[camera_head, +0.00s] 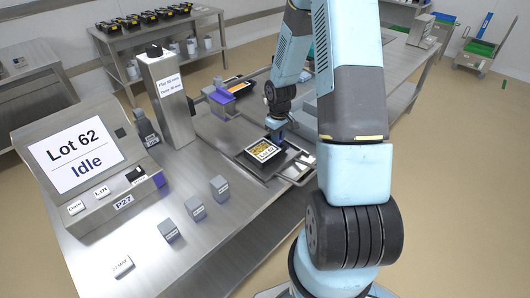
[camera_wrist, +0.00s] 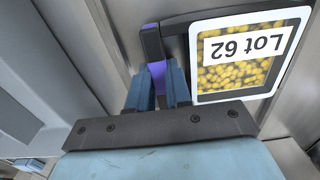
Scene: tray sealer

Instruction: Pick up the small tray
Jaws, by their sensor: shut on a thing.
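The small tray (camera_head: 262,150) is dark, with a sealed top showing yellow pieces and a white "Lot 62" label. It lies near the right edge of the steel bench, on or just above a dark plate; any gap is too small to tell. My gripper (camera_head: 277,137) points down at its far side. In the wrist view, the tray (camera_wrist: 235,78) is right of my gripper (camera_wrist: 158,88), with its label upside down. The blue fingers are shut on a purple tab (camera_wrist: 152,45) at the tray's dark edge. The fingertips are partly hidden.
A grey console (camera_head: 90,165) reads "Lot 62 Idle". A steel post (camera_head: 167,100) stands behind it. Another tray with orange contents (camera_head: 238,87) sits farther back beside a purple part. Several small grey blocks (camera_head: 195,208) stand on the front bench. Open floor lies to the right.

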